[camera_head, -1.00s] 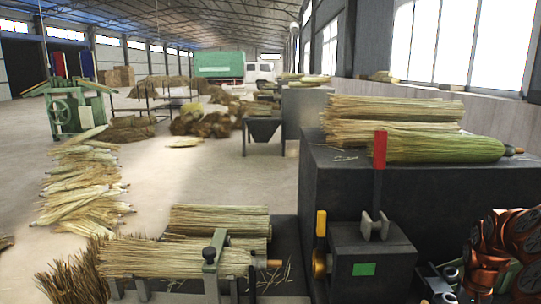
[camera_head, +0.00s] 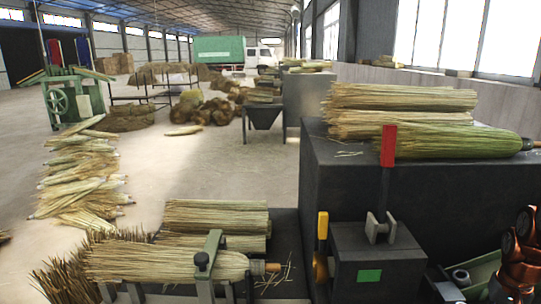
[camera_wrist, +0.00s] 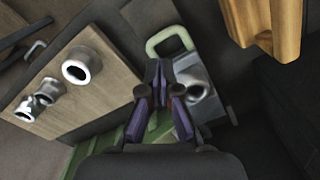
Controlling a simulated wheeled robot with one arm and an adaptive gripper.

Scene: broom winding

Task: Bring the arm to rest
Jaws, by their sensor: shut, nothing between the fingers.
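My arm shows as orange links at the bottom right edge of the head view. My gripper (camera_wrist: 164,88) is in the wrist view, its two dark fingers with purple pads close together and nothing between them. Beyond the fingertips is a light green loop handle (camera_wrist: 170,40) beside a grey metal block (camera_wrist: 196,84). I cannot tell whether the fingers touch either. The gripper itself does not clearly show in the head view.
A wooden board (camera_wrist: 100,92) with metal rings lies left of my gripper in the wrist view. A dark bench (camera_head: 420,185) bears straw bundles (camera_head: 400,95). A grey machine (camera_head: 375,262) with a red lever (camera_head: 388,146) stands before it. Open floor (camera_head: 235,165) lies left.

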